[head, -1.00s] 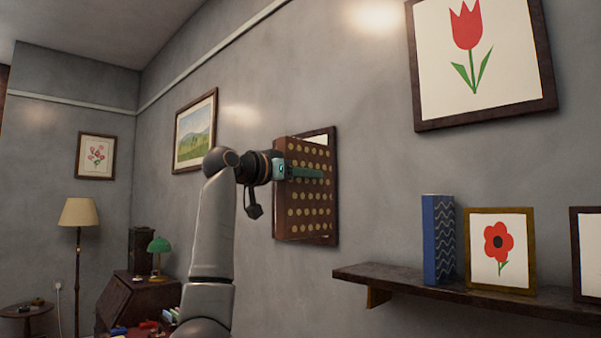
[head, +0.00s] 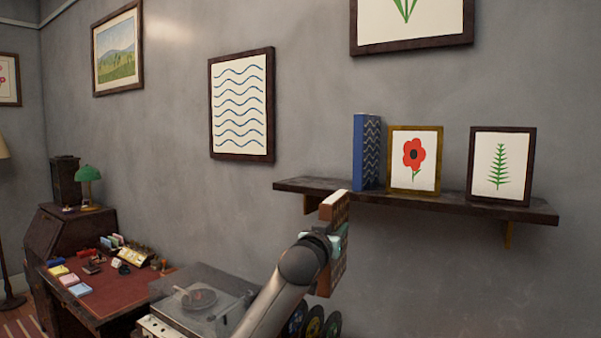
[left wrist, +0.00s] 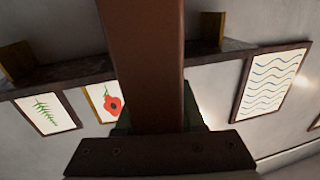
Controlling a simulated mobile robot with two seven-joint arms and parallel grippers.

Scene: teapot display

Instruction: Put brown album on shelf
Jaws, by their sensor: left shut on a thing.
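The brown album (head: 340,213), with a dotted cover, is upright in my left gripper (head: 336,243), in front of and below the left part of the shelf in the head view. My left gripper is shut on it, and my wrist hides part of it. In the left wrist view the album (left wrist: 146,60) is a broad brown slab between the fingers. The dark wooden shelf (head: 460,208) is on the wall; its edge also crosses the left wrist view (left wrist: 70,74). I cannot tell whether album and shelf touch. My right gripper is not in view.
A blue album (head: 361,152) stands on the shelf beside a framed poppy (head: 428,180) and a framed fern (head: 530,165). The shelf's left end is bare. A record player (head: 200,300) and a desk (head: 110,290) are lower left. A framed wave picture (head: 240,105) hangs left of the shelf.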

